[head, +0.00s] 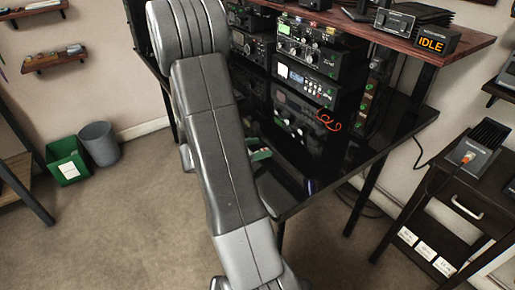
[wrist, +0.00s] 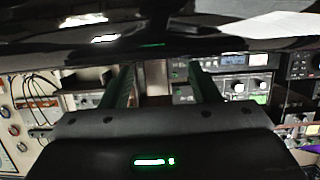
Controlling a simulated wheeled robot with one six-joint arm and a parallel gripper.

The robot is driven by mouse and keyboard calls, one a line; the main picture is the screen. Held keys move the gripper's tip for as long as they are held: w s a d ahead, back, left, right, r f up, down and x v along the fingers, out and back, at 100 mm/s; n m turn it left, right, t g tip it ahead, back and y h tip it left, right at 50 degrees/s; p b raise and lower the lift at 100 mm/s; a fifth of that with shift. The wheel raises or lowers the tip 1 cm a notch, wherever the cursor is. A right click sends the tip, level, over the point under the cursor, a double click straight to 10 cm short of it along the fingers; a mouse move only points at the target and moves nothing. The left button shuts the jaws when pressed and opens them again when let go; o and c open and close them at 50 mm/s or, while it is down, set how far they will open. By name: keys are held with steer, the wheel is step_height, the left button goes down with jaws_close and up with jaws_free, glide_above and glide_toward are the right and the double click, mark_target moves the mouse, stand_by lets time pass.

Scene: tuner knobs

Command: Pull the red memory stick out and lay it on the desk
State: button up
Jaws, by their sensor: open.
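I cannot make out the red memory stick in either view; it may be too small or hidden behind my arm. My gripper (wrist: 163,82) shows in the wrist view with its two dark green fingers wide apart. Nothing shows held between them. The stacked radio gear (wrist: 232,88) lies beyond the fingers. My arm hides the desk's left part and most of my gripper in that view.
A red coiled cable (head: 328,122) hangs by the equipment stack. A wooden shelf (head: 430,38) with an IDLE sign (head: 432,40) runs above. A dark side cabinet (head: 462,195) stands at right. A green bin (head: 67,160) and a grey bin (head: 99,143) stand on the floor at left.

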steer(key=p+v, duration=0.2)
steer(key=v, duration=1.2)
steer(key=b+x, duration=0.2)
steer(key=x, duration=1.2)
steer(key=shift+f, duration=0.15)
